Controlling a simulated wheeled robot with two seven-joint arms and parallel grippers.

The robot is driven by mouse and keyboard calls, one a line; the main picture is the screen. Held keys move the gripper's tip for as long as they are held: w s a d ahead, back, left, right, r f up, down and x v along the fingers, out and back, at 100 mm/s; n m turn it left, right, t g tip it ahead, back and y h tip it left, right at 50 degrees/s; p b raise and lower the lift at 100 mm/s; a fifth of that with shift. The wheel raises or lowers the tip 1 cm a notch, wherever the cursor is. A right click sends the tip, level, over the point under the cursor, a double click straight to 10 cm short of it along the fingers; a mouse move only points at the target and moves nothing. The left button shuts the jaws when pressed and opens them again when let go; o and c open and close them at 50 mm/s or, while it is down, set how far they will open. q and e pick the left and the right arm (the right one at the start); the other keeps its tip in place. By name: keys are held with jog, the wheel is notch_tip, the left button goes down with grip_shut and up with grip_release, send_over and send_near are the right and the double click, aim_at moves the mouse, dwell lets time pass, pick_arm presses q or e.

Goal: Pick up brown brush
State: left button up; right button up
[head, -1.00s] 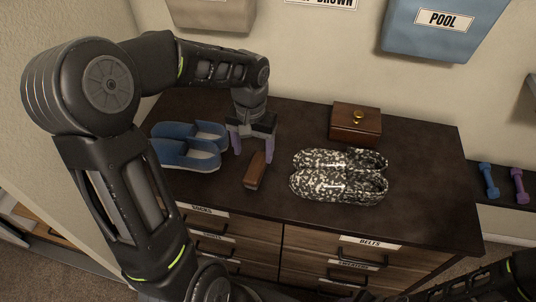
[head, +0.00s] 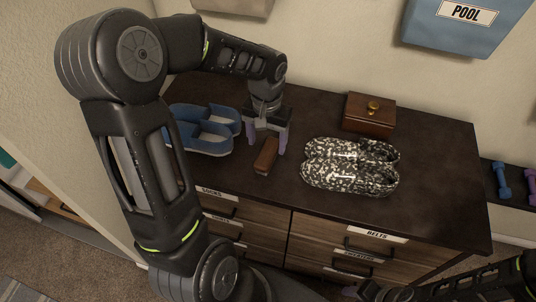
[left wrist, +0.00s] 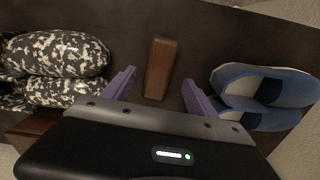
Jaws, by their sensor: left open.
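The brown brush (head: 266,156) lies on the dark dresser top, between the blue shoes and the patterned shoes. It also shows in the left wrist view (left wrist: 160,68) as a plain brown block. My left gripper (head: 267,148) is above the brush's far end, with its purple fingers apart on either side. In the left wrist view the open fingers (left wrist: 160,88) straddle the line of the brush, with gaps on both sides and nothing held. My right gripper is not clearly seen; only part of my right arm shows at the lower right of the head view.
Blue shoes (head: 207,130) are close to the left of my gripper. Patterned black-and-white shoes (head: 349,168) are to the right. A wooden box (head: 369,114) with a round knob stands behind them. The dresser top (head: 440,190) is bare at the right.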

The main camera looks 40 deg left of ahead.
aim_at(268, 151)
pick_arm(q)
notch_tip(268, 151, down, 4)
jog(key=shift+d+f+p, duration=0.1)
jog(key=shift+d+p, duration=0.05)
jog(key=shift+p, duration=0.35)
jog(key=shift+f, duration=0.5)
jog(key=shift+c, duration=0.2)
grip_shut()
jog(key=shift+w+r, duration=0.1)
notch_tip(268, 151, up, 10)
jog(key=shift+f+b, duration=0.1)
jog(key=shift+b, duration=0.4)
dwell(0.6)
